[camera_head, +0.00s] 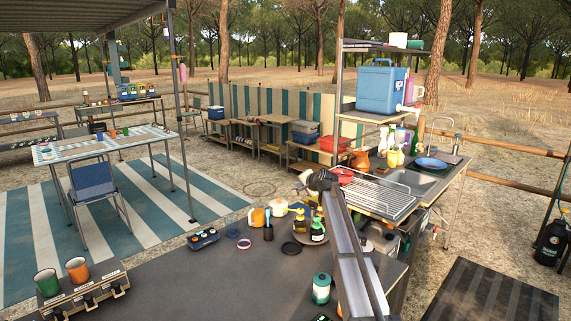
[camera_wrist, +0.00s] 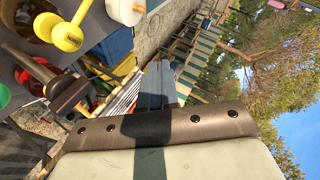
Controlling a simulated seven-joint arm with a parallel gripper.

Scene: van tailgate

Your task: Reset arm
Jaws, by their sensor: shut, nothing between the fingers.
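My arm rises from the lower right of the head view over the dark table (camera_head: 200,285). Its end is at about the middle of the picture, in front of the drying rack's left end. My gripper (camera_wrist: 160,85) shows in the tilted wrist view with its grey fingers together and nothing held. The fingers point out over the scene, clear of any surface as far as I can tell. In the head view the fingertips are too small to make out.
The wire drying rack (camera_head: 375,197) is beyond. The table's middle is mostly clear.

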